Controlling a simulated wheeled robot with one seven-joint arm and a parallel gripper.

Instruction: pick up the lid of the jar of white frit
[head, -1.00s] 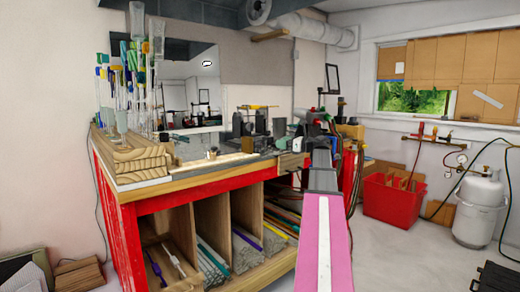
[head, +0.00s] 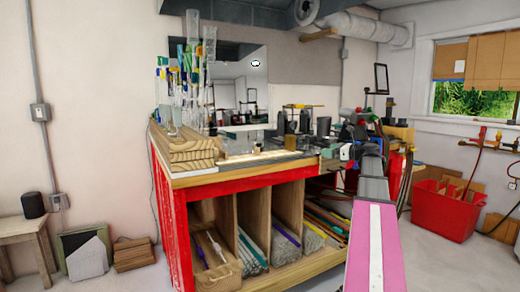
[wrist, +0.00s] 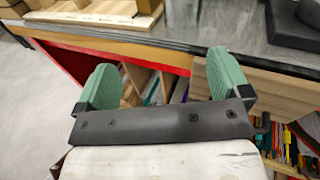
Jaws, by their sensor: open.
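A small jar-like object (head: 257,148) stands on the bench top in the head view. It is too small to tell whether it is the jar of white frit or whether a lid is on it. My gripper (wrist: 162,80) is open and empty in the wrist view, its two green fingers spread wide near the bench's front edge. No jar or lid shows between the fingers. In the head view the gripper itself is hard to make out beyond my pink arm.
The red-framed workbench (head: 240,186) has a wooden front edge and rod compartments below. A wooden block (head: 187,152) with upright glass rods stands at its left end. Torches and tools crowd the right end. A red bin (head: 445,208) stands on the floor at right.

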